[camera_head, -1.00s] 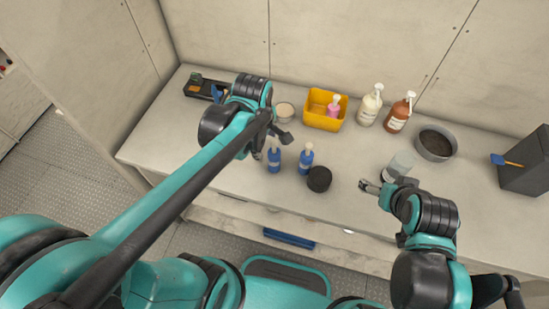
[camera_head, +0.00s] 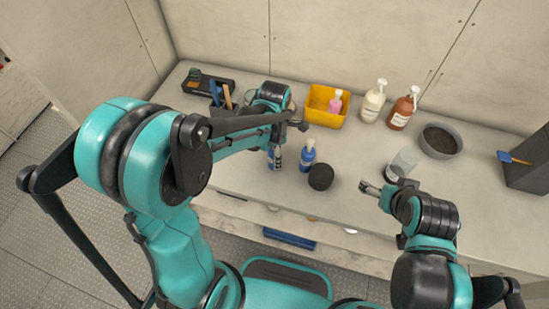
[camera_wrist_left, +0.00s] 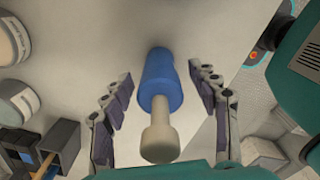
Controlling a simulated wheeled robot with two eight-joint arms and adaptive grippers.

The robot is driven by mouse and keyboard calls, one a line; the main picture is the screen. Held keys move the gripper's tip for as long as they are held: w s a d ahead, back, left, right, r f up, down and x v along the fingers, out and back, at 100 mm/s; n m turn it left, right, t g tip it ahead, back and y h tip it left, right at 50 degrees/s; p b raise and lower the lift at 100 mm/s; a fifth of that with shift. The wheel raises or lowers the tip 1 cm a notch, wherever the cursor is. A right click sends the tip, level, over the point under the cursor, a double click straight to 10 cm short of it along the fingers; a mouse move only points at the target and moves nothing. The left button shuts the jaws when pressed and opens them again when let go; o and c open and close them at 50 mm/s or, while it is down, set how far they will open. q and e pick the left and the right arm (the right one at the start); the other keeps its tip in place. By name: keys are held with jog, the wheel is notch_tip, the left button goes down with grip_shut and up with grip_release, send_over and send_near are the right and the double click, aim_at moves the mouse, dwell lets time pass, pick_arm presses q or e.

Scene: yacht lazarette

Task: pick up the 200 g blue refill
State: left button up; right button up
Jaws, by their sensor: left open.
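Two blue bottles with pale caps stand near the front of the counter, the left one (camera_head: 275,163) and the right one (camera_head: 308,157). I cannot read a 200 g mark on either. Gaps show on both sides. In the head view, my left gripper (camera_head: 276,149) is at the left bottle and partly covers it. My right gripper (camera_head: 370,187) hangs over the counter's right part; its jaws are too small to judge.
A dark round lid or puck (camera_head: 320,177) sits close to the right bottle. A yellow bin (camera_head: 317,116), a cream bottle (camera_head: 373,103), a brown bottle (camera_head: 402,111) and a grey bowl (camera_head: 455,151) stand behind.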

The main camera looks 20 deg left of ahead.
pick_arm(q)
jog(key=shift+f, duration=0.4)
jog(key=c, duration=1.4)
